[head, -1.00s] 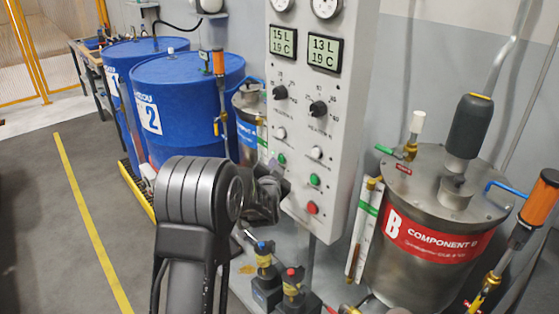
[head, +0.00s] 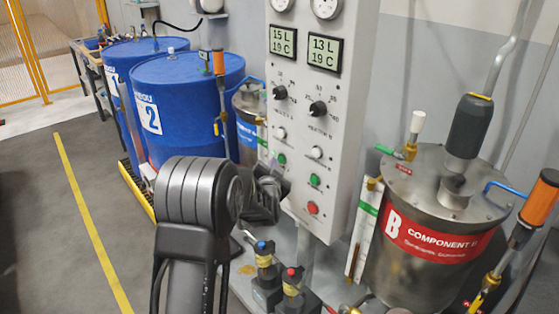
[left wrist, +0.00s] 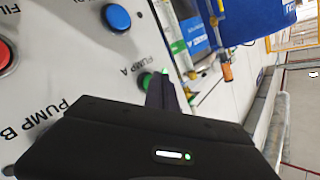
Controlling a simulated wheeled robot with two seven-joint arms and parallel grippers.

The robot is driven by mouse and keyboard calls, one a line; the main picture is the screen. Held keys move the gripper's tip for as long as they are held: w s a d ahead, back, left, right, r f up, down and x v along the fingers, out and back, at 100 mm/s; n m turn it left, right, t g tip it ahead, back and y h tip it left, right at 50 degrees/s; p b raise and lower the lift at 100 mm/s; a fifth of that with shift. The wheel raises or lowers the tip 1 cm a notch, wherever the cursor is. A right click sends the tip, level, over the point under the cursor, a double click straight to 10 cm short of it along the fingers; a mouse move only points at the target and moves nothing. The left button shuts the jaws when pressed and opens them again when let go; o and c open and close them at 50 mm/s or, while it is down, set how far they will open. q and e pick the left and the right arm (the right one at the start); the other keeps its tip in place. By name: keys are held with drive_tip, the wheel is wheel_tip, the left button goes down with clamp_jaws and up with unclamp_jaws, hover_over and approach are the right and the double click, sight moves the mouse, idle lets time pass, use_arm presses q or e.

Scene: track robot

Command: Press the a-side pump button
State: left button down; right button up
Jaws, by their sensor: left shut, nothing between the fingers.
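The a-side pump button is a green button (head: 282,159) in the left column of the grey control panel (head: 338,95). In the left wrist view the green button (left wrist: 145,81) sits beside the "PUMP A" label, partly hidden by a finger. My left gripper (head: 271,166) is shut and empty at the panel's lower left edge. In the left wrist view its fingertips (left wrist: 161,82) are right beside the green button; I cannot tell whether they touch it. My right gripper is not in view.
Another green button (head: 315,180) and a red button (head: 312,208) are close by. A blue button (left wrist: 117,17) shows in the left wrist view. A blue drum (head: 190,95) stands left, the component B tank (head: 425,270) right. Small valves (head: 265,262) sit below the panel.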

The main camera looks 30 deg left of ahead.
use_arm(q)
drive_tip(key=shift+w, duration=0.15)
drive_tip(key=shift+w+d, duration=0.15)
drive_tip(key=shift+w, duration=0.15)
drive_tip(key=shift+s, duration=0.1)
idle(0.4)
drive_tip(key=shift+s, duration=0.3)
drive_tip(key=s+a+b, duration=0.1)
drive_tip(key=s+a, duration=0.1)
drive_tip(key=s, duration=0.3)
drive_tip(key=shift+s, duration=0.4)
